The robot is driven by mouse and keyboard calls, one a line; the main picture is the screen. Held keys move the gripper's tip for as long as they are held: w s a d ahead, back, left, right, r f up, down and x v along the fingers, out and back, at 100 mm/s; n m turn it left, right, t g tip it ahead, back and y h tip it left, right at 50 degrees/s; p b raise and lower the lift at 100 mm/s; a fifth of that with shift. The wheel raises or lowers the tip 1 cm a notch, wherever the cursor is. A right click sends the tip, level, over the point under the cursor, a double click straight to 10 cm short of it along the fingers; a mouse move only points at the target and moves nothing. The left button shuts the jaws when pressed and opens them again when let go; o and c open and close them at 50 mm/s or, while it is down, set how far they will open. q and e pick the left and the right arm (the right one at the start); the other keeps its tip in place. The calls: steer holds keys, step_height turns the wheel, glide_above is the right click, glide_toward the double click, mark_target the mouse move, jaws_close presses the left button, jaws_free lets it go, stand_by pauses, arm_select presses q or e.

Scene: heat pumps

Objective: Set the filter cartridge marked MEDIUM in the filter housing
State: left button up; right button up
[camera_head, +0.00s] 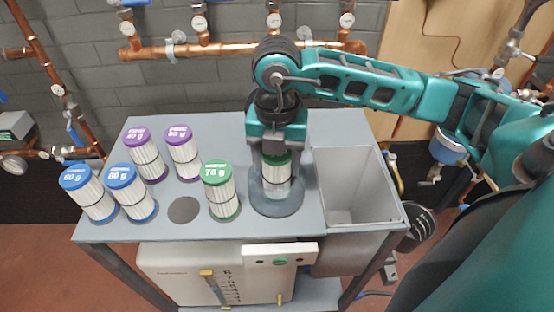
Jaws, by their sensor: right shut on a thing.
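My right gripper (277,142) points down and is shut on a green-capped filter cartridge (276,172) with a pale pleated body. That cartridge stands upright, inside or just within the clear filter housing (277,203); I cannot tell whether it touches the bottom. Its marking is hidden by the gripper. Another green-capped cartridge (221,192), reading 70 g, stands to the left of the housing. Its upper word is too small to read for sure. My left gripper is out of view.
Two purple-capped cartridges (146,157) (183,152) and two blue-capped ones (90,192) (128,192) stand on the left of the grey table (225,130). An empty dark round spot (184,210) lies between them and the green one. An empty grey bin (350,190) is right of the housing.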

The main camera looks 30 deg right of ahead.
steer(key=shift+f, duration=0.25)
steer(key=o, duration=1.1)
steer(key=shift+o, duration=0.2)
steer(key=shift+r, duration=0.15)
steer(key=shift+r, duration=0.3)
step_height(320, 180, up, 12)
steer(key=shift+f+p, duration=0.2)
steer(key=shift+p, duration=0.5)
